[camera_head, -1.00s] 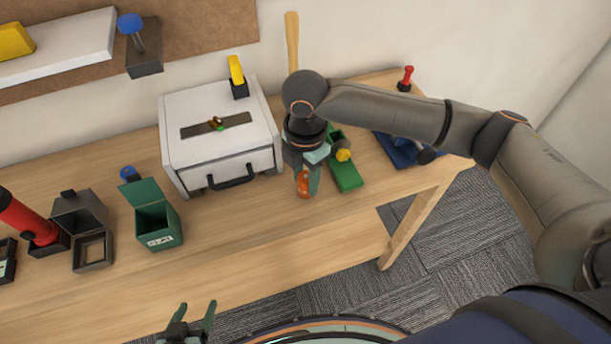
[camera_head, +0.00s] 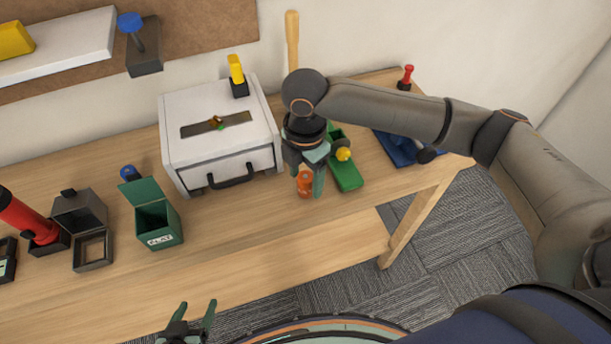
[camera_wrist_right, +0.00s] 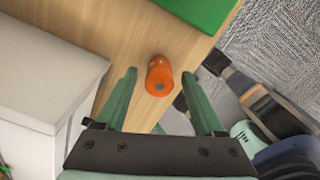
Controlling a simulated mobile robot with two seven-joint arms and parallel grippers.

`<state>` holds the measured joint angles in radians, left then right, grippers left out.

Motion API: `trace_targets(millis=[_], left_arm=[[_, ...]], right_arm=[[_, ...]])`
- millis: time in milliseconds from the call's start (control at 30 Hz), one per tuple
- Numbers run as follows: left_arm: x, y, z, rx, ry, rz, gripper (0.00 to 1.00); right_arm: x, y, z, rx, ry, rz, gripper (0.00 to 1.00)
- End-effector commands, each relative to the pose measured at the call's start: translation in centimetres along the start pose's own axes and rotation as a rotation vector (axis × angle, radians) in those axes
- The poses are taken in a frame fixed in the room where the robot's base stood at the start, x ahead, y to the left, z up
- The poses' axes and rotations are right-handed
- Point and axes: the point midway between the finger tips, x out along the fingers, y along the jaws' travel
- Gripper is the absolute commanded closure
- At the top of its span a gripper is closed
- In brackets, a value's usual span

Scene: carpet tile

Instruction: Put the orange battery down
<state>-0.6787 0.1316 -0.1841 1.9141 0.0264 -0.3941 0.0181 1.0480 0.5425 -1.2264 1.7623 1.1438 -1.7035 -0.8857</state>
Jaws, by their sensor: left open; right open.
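The orange battery (camera_head: 304,185) stands on the wooden table to the right of the white drawer box. In the right wrist view the battery (camera_wrist_right: 159,77) lies between the spread fingertips, with a visible gap on each side. My right gripper (camera_head: 307,180) is open around it, coming down from above; its fingers partly hide the battery in the head view. My left gripper (camera_head: 192,318) is open and empty, low at the front, off the table's front edge.
The white drawer box (camera_head: 217,160) is just left of the battery. A green object (camera_head: 346,176) with a yellow knob is close on the right. A blue item (camera_head: 396,148) stands further right. A green bin (camera_head: 158,226) and dark boxes are at the left. The table front is clear.

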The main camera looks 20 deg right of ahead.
Motion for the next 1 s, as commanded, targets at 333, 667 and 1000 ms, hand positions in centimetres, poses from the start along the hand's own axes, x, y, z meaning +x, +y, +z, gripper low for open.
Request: trace_targets(millis=[333, 667, 1000], left_arm=[[-0.3, 0.0, -0.3, 0.0, 0.0, 0.0, 0.3], [-0.4, 0.0, -0.5, 0.0, 0.0, 0.0, 0.3], [-0.4, 0.0, -0.5, 0.0, 0.0, 0.0, 0.3]], right_arm=[[-7.0, 0.1, 0.0, 0.0, 0.0, 0.006, 0.3], [-11.5, 0.1, 0.0, 0.0, 0.0, 0.003, 0.3], [-11.8, 0.0, 0.0, 0.001, 0.001, 0.001, 0.3]])
